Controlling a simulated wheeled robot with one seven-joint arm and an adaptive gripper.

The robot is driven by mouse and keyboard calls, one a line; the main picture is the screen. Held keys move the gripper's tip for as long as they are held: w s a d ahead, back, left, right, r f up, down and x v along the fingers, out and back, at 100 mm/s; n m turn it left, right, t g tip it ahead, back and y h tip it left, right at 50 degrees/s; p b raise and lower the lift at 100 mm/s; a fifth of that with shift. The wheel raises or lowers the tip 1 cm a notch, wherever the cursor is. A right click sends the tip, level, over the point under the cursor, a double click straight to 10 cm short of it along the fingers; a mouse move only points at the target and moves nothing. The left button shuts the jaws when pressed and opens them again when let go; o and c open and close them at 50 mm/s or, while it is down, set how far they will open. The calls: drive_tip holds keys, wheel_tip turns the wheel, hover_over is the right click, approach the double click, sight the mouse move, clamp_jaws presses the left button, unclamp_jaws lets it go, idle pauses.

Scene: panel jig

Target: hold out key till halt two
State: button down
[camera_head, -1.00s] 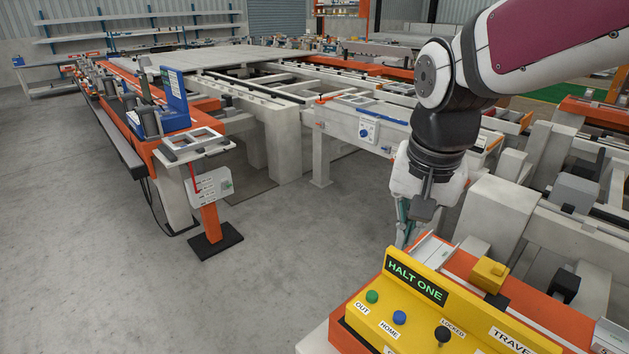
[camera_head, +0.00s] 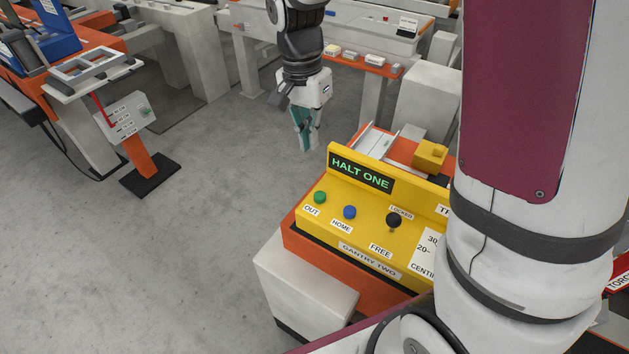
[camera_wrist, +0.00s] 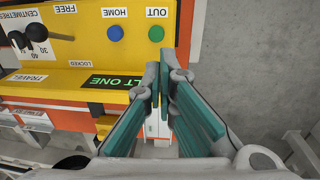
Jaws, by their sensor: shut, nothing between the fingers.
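A yellow control box (camera_head: 372,222) marked GANTRY TWO has a green OUT key (camera_head: 320,197), a blue HOME key (camera_head: 350,212) and a black knob (camera_head: 393,220) between LOCKED and FREE. Its display (camera_head: 361,171) reads HALT ONE in green. My gripper (camera_head: 308,147) is behind the box's left end, above the floor, pointing down and shut with nothing in it. In the wrist view the gripper (camera_wrist: 159,68) shows its teal fingers together just below the green OUT key (camera_wrist: 156,34), apart from it as far as I can tell. The display (camera_wrist: 117,82) is partly hidden by the fingers.
A yellow block (camera_head: 430,154) sits behind the control box. My own arm covers the box's right part. Bare floor (camera_head: 190,250) lies to the left.

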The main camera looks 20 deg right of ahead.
sight(317, 193)
drive_tip(key=f, duration=0.9)
drive_tip(key=s+f, duration=0.1)
drive_tip(key=f, duration=0.3)
drive_tip(key=shift+d+f+p, duration=0.15)
drive_tip(key=shift+d+p, duration=0.15)
drive_tip(key=shift+d, duration=0.1)
drive_tip(key=shift+f, duration=0.35)
